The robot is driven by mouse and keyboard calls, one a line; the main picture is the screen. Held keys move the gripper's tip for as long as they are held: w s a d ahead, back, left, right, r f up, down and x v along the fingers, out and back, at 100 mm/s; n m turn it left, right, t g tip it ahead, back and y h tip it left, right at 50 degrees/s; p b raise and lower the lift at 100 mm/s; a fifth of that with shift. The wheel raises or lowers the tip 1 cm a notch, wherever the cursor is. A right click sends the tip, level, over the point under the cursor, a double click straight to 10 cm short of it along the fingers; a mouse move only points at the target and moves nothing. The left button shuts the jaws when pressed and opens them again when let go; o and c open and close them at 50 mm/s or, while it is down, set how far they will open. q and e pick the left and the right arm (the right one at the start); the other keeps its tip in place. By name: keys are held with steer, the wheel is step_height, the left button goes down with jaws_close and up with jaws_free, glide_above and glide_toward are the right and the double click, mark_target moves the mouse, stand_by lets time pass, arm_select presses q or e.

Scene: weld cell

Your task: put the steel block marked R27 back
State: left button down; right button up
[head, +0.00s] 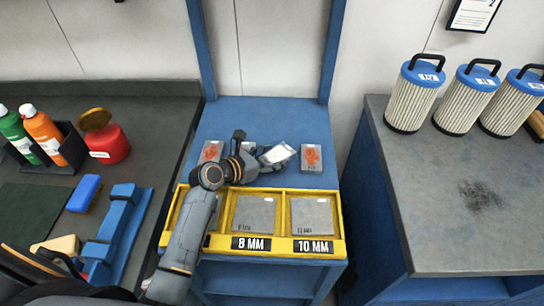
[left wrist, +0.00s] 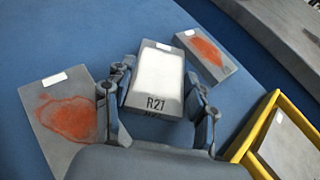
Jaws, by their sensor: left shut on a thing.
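The steel block marked R27 (left wrist: 156,82) has a bright pale top face and dark lettering on the edge near my wrist. My left gripper (left wrist: 158,98) is shut on it, with a finger on each side. In the head view the gripper (head: 259,159) reaches over the blue bench top, and the block (head: 278,153) shows turned at an angle. I cannot tell whether the block touches the bench. A grey block with a red-orange patch lies on each side, left (head: 211,151) and right (head: 311,157). My right gripper is not in view.
A yellow tray (head: 281,191) at the bench's front holds grey plates in compartments labelled 8 MM and 10 MM; my arm covers its left part. Blue uprights (head: 336,50) stand behind. Bottles (head: 45,131) and a red can (head: 108,146) are left; several filters (head: 415,95) stand right.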

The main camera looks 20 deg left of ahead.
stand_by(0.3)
arm_select(q)
steer(key=c, duration=0.6)
jaws_free()
steer(key=shift+f, duration=0.1)
steer(key=shift+o, duration=0.8)
steer(key=shift+s, duration=0.1)
steer(key=v, duration=1.2)
